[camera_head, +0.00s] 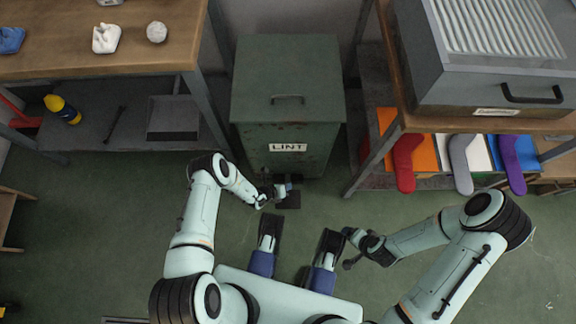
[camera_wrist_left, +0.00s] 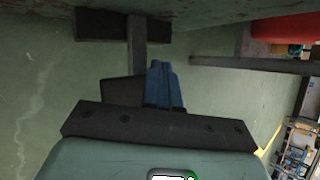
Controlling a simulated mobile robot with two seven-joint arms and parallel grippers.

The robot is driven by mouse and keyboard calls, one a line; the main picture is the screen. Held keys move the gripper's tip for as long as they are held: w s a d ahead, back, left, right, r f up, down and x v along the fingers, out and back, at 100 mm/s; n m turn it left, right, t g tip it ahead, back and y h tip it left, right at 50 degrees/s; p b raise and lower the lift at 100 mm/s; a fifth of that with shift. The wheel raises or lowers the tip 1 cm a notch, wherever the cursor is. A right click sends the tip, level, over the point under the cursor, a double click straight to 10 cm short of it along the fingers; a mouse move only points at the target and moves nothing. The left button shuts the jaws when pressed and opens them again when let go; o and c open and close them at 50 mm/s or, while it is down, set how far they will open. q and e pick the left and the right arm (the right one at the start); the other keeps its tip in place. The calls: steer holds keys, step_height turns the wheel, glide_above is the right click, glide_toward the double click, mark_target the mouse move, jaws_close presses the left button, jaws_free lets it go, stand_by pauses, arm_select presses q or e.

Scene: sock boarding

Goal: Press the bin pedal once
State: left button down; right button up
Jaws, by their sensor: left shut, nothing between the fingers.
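The green lint bin (camera_head: 288,105) stands on the floor with its lid down and a LINT label on its front. Its dark pedal (camera_head: 289,200) sticks out low at the front. My left gripper (camera_head: 287,188) is shut and empty, right over the pedal. In the left wrist view its blue fingers (camera_wrist_left: 165,86) are together beside the pedal bar (camera_wrist_left: 137,45), and part of the dark pedal plate (camera_wrist_left: 120,91) shows behind them. I cannot tell whether the fingers touch the pedal. My right gripper (camera_head: 350,249) is away to the right over open floor; its fingers are too unclear to read.
A wooden workbench (camera_head: 150,45) with a lower shelf stands left of the bin. At the right a rack (camera_head: 392,135) carries a grey machine (camera_head: 500,60), with red, grey and purple sock-shaped boards below. Green floor (camera_head: 130,215) is clear in front.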

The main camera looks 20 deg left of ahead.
arm_select(q)
steer(key=shift+f, duration=0.15)
steer(key=shift+f+b, duration=0.3)
steer(key=shift+s+d+f+b, duration=0.1)
steer(key=shift+s+f+b, duration=0.15)
steer(key=shift+f+b, duration=0.5)
steer(key=shift+s+f+b, duration=0.2)
steer(key=shift+f+b, duration=0.2)
steer(key=shift+f, duration=0.5)
stand_by(1.4)
steer(key=shift+r, duration=0.1)
steer(key=shift+r+p, duration=1.35)
steer(key=shift+r, duration=0.05)
steer(key=shift+w+r+p, duration=0.15)
steer(key=shift+r+p, duration=0.15)
steer(key=shift+r, duration=0.2)
steer(key=shift+w, duration=0.1)
